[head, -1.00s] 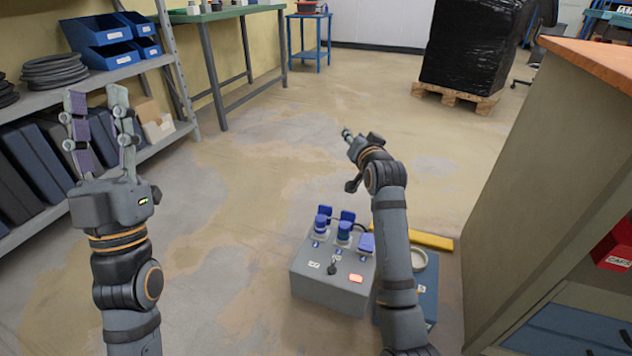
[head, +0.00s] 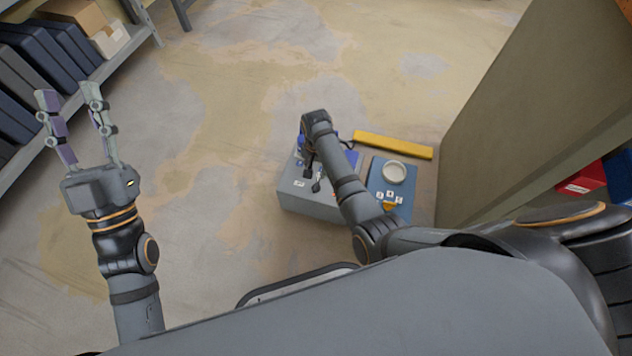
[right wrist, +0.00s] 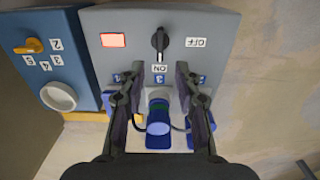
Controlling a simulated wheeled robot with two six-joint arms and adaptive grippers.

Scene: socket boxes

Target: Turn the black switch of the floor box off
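The grey floor box (head: 303,203) stands on the floor, partly hidden under my right arm. A bright orange-red lamp (right wrist: 113,40) is to the left. My right gripper (right wrist: 159,76) is open above the box, fingers pointing toward the switch side, with nothing visibly held. Blue plugs (right wrist: 158,130) show between and beside its fingers. My left gripper (head: 66,92) is open and empty, away at the left.
A blue box (head: 378,178) with a round white socket (head: 394,172) and a yellow knob (right wrist: 28,47) stands right beside the grey box. A yellow bar (head: 393,145) lies behind them. A cabinet side (head: 500,110) rises at the right. Floor left of the boxes is clear.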

